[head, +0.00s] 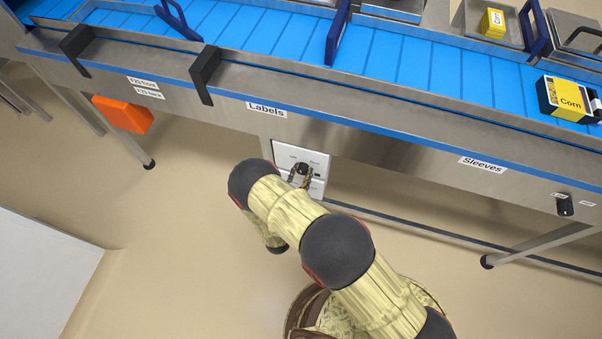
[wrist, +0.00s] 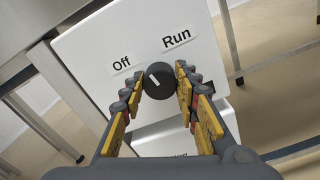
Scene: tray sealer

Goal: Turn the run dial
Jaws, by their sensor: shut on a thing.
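The run dial (wrist: 158,82) is a round dark knob with a white mark, on a white panel (wrist: 85,50) with the labels "Off" and "Run". The mark points to the upper left in the wrist view, between the two labels. My gripper (wrist: 160,78) has its fingers on either side of the dial and is shut on it. In the head view, the white panel (head: 284,150) hangs under the "Labels" part of the machine, and my gripper (head: 301,174) is at the dial. My arm and fingers cover part of the panel there.
The blue conveyor (head: 270,40) runs above the panel, with black brackets (head: 205,68) on its front edge. An orange box (head: 124,114) is under it at left. Another black knob (head: 565,206) is at right, near "Sleeves". The floor in front is clear.

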